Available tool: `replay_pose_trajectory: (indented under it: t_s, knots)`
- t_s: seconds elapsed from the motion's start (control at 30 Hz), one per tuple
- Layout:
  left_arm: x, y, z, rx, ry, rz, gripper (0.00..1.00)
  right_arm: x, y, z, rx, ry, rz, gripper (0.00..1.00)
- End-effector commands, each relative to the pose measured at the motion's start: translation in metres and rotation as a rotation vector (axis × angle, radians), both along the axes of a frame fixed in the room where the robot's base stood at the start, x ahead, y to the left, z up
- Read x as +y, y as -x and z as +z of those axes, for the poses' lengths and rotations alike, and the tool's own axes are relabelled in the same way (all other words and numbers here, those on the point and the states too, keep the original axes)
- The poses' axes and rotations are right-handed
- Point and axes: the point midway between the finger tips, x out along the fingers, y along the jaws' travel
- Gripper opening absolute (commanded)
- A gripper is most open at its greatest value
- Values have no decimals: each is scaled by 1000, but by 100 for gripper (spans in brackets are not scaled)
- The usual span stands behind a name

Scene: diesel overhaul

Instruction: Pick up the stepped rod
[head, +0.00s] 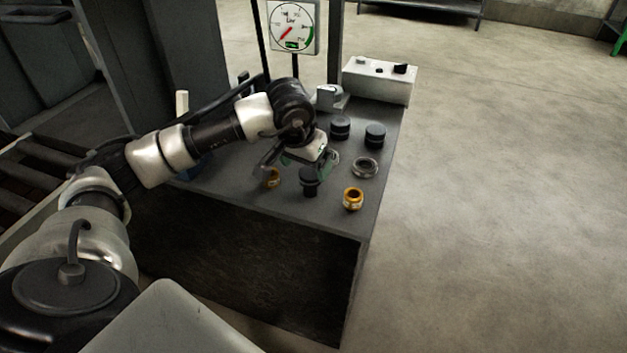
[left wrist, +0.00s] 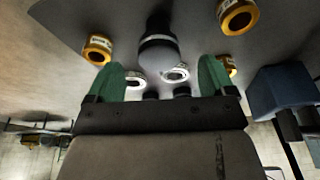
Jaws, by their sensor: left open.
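The stepped rod (head: 310,188) looks like a short dark piece with a wider upper part, standing on the grey bench top (head: 338,215) near its front edge. My left gripper (head: 314,164) is just above it in the head view and partly hides its top. In the left wrist view the dark stepped piece (left wrist: 158,42) lies beyond and between the two green fingertips, with a paler rounded end towards me. The left gripper (left wrist: 160,70) is open, with nothing between its fingers. Whether the fingers touch the rod cannot be told. My right gripper is not in view.
Gold rings (head: 353,199) (head: 272,180) flank the rod closely. A silver ring (head: 365,168) and two black round pieces (head: 340,128) (head: 375,135) stand further back. A white control box (head: 378,82) and a dial gauge (head: 293,27) are at the rear. Open floor lies right.

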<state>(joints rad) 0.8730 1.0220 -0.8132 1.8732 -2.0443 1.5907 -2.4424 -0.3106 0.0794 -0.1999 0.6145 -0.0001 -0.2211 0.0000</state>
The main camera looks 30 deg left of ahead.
Motion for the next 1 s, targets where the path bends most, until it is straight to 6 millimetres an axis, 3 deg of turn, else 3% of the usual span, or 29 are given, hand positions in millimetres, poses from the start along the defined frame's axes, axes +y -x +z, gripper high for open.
replay_pose_trajectory:
  t_s: [0.17, 0.47, 0.77, 1.0]
  knots:
    - [0, -4, -12, 2, 2, 0, 84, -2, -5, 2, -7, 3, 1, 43]
    - [-1, -18, -52, 4, 4, 1, 84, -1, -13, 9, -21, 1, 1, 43]
    - [-1, -20, -57, -1, 3, 1, 84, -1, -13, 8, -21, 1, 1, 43]
    - [-1, -20, -57, 0, 3, 1, 47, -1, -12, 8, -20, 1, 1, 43]
